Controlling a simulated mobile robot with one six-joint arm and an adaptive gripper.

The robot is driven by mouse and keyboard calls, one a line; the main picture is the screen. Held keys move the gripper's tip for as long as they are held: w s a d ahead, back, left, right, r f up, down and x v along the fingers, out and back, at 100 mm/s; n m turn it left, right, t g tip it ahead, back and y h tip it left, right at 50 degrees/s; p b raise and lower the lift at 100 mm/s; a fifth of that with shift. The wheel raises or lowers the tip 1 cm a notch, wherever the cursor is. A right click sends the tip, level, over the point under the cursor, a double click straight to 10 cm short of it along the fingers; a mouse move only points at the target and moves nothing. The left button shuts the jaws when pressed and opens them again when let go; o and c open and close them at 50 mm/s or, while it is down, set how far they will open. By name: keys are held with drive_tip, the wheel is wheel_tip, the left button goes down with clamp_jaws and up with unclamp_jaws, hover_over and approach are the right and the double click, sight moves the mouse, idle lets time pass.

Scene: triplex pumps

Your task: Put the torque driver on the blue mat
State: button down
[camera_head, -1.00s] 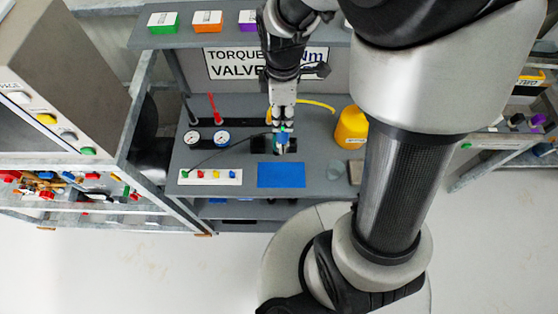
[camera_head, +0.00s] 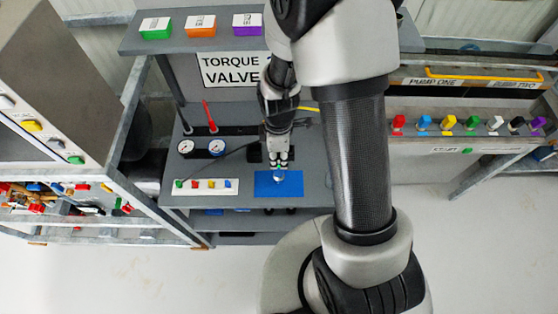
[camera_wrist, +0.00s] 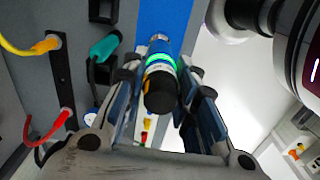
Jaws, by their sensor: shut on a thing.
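My gripper (camera_head: 277,164) is shut on the torque driver, over the back part of the blue mat (camera_head: 264,191). In the wrist view the torque driver (camera_wrist: 160,68) sits between the two fingers of my gripper (camera_wrist: 160,95); it has a black end, a glowing green band, a blue body and a silver tip. The blue mat (camera_wrist: 172,14) shows behind the tip. In the head view only a small pale part of the driver (camera_head: 279,177) shows below the fingers. I cannot tell whether it touches the mat.
A strip of small coloured knobs (camera_head: 205,187) lies left of the mat. Two gauges (camera_head: 217,147) and a red lever (camera_head: 210,118) stand behind it.

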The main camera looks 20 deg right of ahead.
sight(279, 169)
wheel_tip(279, 169, down, 3)
drive_tip(key=shift+f+b, duration=0.1)
drive_tip(key=shift+b, duration=0.2)
drive_tip(key=c, duration=1.3)
unclamp_jaws()
